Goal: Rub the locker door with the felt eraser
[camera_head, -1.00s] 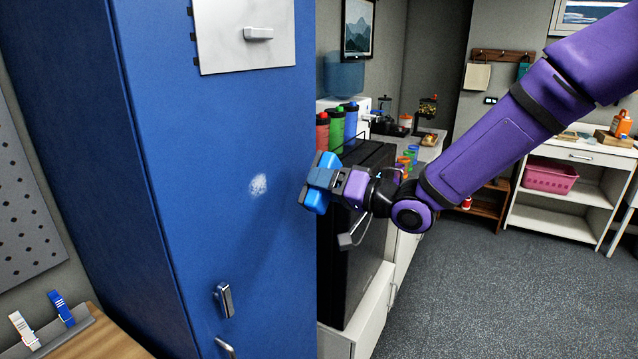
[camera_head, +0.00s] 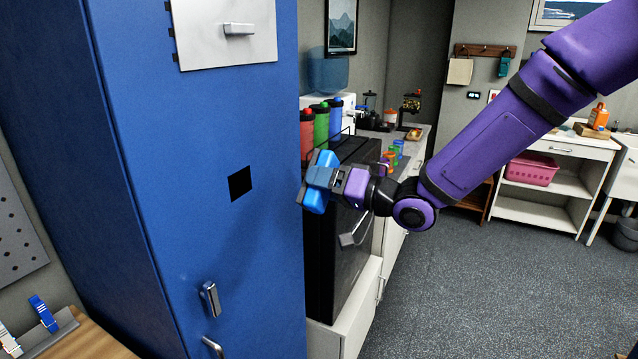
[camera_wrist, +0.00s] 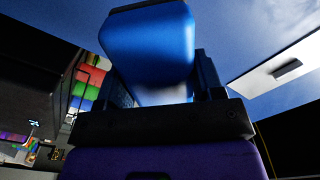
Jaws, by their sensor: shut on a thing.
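The blue locker door (camera_head: 205,120) stands upright at the left in the head view. A flat black square (camera_head: 240,183) shows on its middle; no white smudge is visible there. My gripper (camera_head: 319,180) is shut on the blue felt eraser (camera_head: 315,200), level with the square and to its right, by the door's right edge in the picture. In the wrist view the eraser (camera_wrist: 150,48) fills the space between the fingers (camera_wrist: 160,92), with the blue door (camera_wrist: 232,35) behind it. The eraser appears apart from the door, but the exact gap is unclear.
A white panel (camera_head: 215,45) with a handle is on the upper door; a metal latch (camera_head: 210,299) is lower down. A black cabinet (camera_head: 335,250) and several bottles (camera_head: 321,122) stand right of the locker. Open floor (camera_head: 470,290) lies at the right.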

